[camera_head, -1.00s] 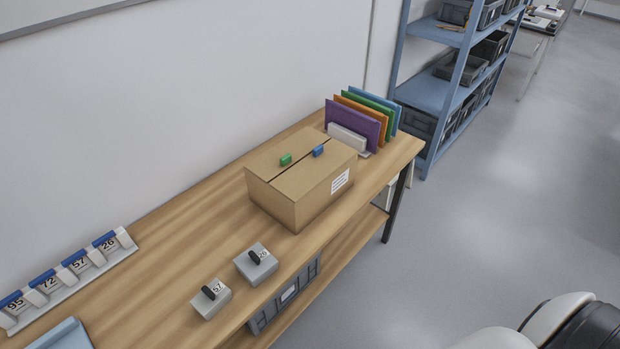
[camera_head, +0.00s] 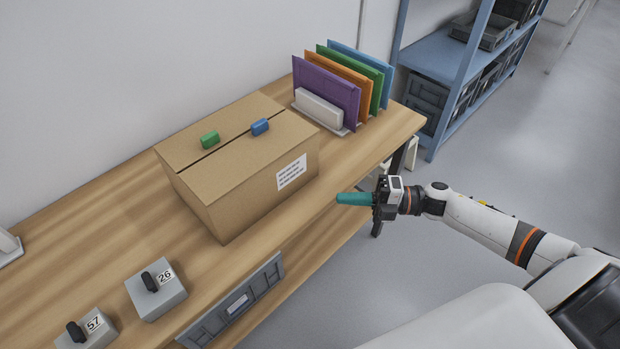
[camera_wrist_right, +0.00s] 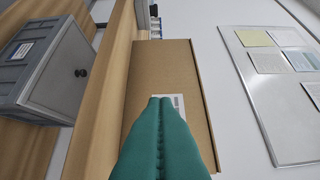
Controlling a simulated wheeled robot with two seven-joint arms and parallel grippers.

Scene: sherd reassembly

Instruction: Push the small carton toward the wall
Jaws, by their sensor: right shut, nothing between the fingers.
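The small carton (camera_head: 245,160) is a brown closed box on the wooden table, with a white label on its right face. A green block (camera_head: 209,139) and a blue block (camera_head: 260,127) sit on its top. My right gripper (camera_head: 340,199) has teal fingers, shut and empty, to the right of the carton at the table's front edge, apart from it. In the right wrist view the carton (camera_wrist_right: 178,70) lies ahead of the shut fingers (camera_wrist_right: 163,100), which cover part of its label. My left gripper is not in view.
A rack with colored folders (camera_head: 325,95) stands behind the carton's right end. Two grey blocks with black knobs, marked 26 (camera_head: 156,292) and 57 (camera_head: 88,330), are at front left. A grey bin (camera_head: 235,305) is under the table. The white wall (camera_head: 90,90) is behind.

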